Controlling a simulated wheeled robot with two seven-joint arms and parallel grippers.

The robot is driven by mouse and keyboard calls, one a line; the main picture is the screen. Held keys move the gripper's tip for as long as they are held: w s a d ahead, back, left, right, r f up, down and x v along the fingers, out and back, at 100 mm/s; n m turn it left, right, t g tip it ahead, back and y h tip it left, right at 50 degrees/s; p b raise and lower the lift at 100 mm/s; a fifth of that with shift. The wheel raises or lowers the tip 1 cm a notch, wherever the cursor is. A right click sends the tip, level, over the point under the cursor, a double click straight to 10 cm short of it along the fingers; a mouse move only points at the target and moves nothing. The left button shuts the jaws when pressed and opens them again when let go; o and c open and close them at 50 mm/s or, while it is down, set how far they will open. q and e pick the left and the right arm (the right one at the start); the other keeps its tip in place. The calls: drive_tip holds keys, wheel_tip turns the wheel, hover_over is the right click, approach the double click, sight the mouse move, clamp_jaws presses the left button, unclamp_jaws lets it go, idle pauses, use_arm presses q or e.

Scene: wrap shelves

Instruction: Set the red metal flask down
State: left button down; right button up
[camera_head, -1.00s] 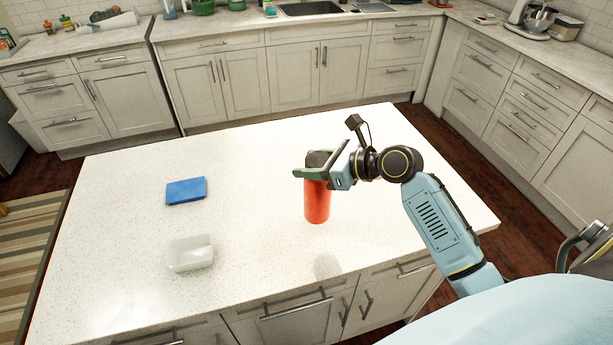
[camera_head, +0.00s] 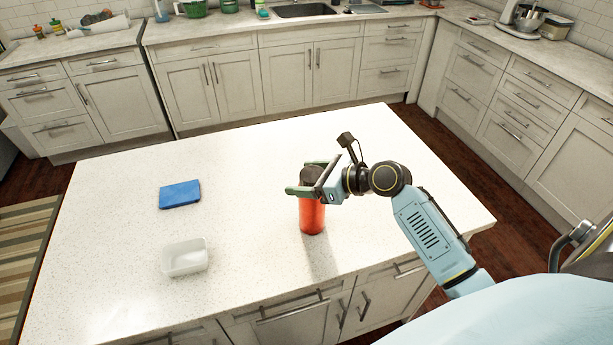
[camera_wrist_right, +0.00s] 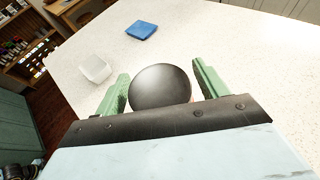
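The red flask (camera_head: 312,216) with a dark lid stands upright on the white island top (camera_head: 240,225), towards its front right. Its base appears to rest on the surface, with its shadow starting right at the base. My right gripper (camera_head: 309,177) is around the upper part of the flask, with one finger on each side. In the right wrist view, the round dark lid (camera_wrist_right: 160,88) lies between the two green fingers (camera_wrist_right: 163,84), with a narrow gap showing beside it. The fingers look open. My left gripper is not in view.
A blue flat object (camera_head: 180,194) and a white open container (camera_head: 186,257) stand on the left of the island. The top between them and the flask is clear. Cabinets and counters line the back and right, beyond a wooden floor.

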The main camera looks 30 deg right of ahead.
drive_tip(key=shift+r, duration=0.1)
drive_tip(key=v, duration=1.2)
